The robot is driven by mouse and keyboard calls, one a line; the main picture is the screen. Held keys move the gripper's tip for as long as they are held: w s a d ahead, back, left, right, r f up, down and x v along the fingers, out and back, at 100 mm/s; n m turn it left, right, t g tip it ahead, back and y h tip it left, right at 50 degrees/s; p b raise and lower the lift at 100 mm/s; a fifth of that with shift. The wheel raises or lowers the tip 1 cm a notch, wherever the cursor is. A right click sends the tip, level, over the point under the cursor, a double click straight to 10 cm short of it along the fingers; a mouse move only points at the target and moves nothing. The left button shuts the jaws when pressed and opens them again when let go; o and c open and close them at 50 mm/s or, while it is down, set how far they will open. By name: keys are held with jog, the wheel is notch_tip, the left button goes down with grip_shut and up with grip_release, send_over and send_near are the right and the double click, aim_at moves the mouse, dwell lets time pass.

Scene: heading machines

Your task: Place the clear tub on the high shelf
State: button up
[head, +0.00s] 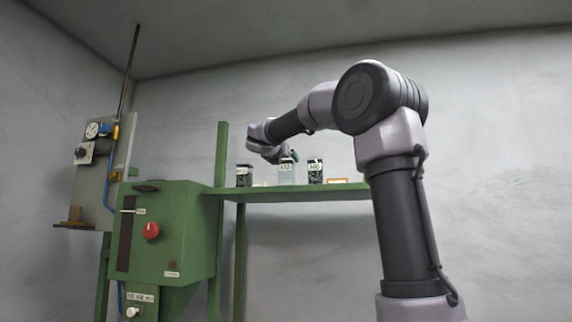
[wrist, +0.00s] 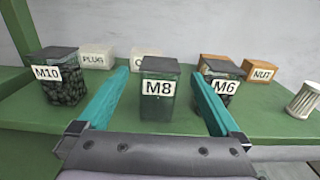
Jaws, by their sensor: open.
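The clear tub with the M8 label (wrist: 158,103) stands upright on the green high shelf (wrist: 250,130), with a dark lid and no visible contents. It also shows in the head view (head: 286,176), between two dark-filled tubs. My gripper (wrist: 159,75) is open, its teal fingers spread to the left and right of the M8 tub with a gap on each side. In the head view my gripper (head: 291,156) is small and partly hidden by my wrist, at about the height of the tub's top.
The M10 tub (wrist: 62,85) stands left of the fingers and the M6 tub (wrist: 222,97) close by the right finger. White PLUG (wrist: 96,58) and orange NUT (wrist: 260,71) boxes sit behind. A ribbed white cup (wrist: 304,101) is at far right. A green machine (head: 180,235) stands left of the shelf.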

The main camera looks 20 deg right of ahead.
jog(key=v, duration=0.6)
jog(key=s+d+f+m+g+y, duration=0.2)
jog(key=s+f+m+g, duration=0.1)
jog(key=s+f+m, duration=0.6)
jog(key=s+d+f+m+g+y, duration=0.1)
jog(key=s+f+m+g+y, duration=0.35)
jog(key=f, duration=0.65)
jog(key=s+a+f+m+y, duration=0.2)
jog(key=s+a+f+m, duration=0.2)
jog(key=s+f+m, duration=0.4)
jog(key=s+a+f+m+y, duration=0.3)
jog(key=s+f+m, duration=0.5)
jog(key=m, duration=0.4)
jog(key=shift+a+f, duration=0.25)
jog(key=shift+a, duration=0.3)
